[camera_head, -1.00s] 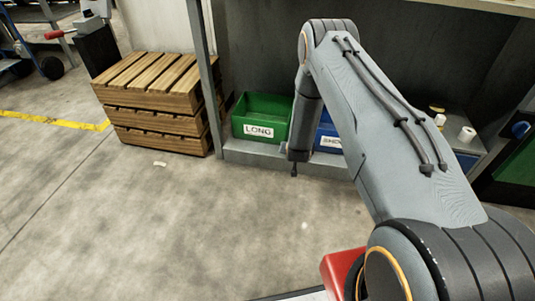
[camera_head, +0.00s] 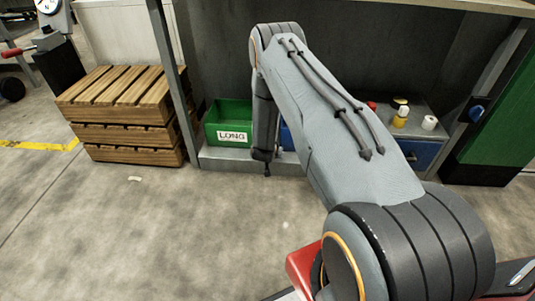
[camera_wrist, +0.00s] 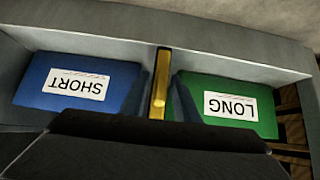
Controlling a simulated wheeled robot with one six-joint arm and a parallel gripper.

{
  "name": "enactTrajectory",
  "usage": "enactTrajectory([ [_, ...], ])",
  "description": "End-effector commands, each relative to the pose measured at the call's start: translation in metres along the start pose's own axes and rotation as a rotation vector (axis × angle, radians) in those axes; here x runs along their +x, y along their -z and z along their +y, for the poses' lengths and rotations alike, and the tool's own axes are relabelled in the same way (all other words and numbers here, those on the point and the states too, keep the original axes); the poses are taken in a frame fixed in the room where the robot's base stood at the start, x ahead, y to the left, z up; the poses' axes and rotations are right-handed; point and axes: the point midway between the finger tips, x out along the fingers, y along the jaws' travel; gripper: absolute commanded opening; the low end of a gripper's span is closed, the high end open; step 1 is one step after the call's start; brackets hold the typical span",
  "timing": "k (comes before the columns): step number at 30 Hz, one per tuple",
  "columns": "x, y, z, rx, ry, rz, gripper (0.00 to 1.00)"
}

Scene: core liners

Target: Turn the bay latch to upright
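No part is plainly marked as the bay latch. A blue fitting (camera_head: 476,113) sits on the dark post beside a green panel at the right in the head view; I cannot tell if it is the latch. My gripper (camera_head: 266,165) hangs at the end of the dark downward link in front of the bins, its fingers not clear. In the wrist view a dark body fills the lower middle. A brass-coloured bar (camera_wrist: 160,84) stands upright in the picture above it, between the two bins; I cannot tell whether it is held.
The green LONG bin (camera_head: 228,123) stands on a low grey shelf; the blue SHORT bin (camera_wrist: 78,84) is mostly hidden by my arm in the head view. Stacked wooden crates (camera_head: 125,110) stand left. Yellow and white small items (camera_head: 400,117) sit on a ledge at right.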

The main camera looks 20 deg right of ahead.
Motion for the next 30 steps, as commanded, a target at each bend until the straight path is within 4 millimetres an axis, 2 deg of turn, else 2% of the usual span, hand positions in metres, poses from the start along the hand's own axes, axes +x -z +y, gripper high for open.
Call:
enactTrajectory([
  [11, -0.005, 0.001, -0.003, -0.001, 0.003, 0.001, 0.31],
  [24, -0.07, 0.001, -0.002, -0.002, 0.003, 0.0, 0.31],
  [30, -0.079, 0.0, -0.002, -0.001, 0.002, 0.0, 0.31],
])
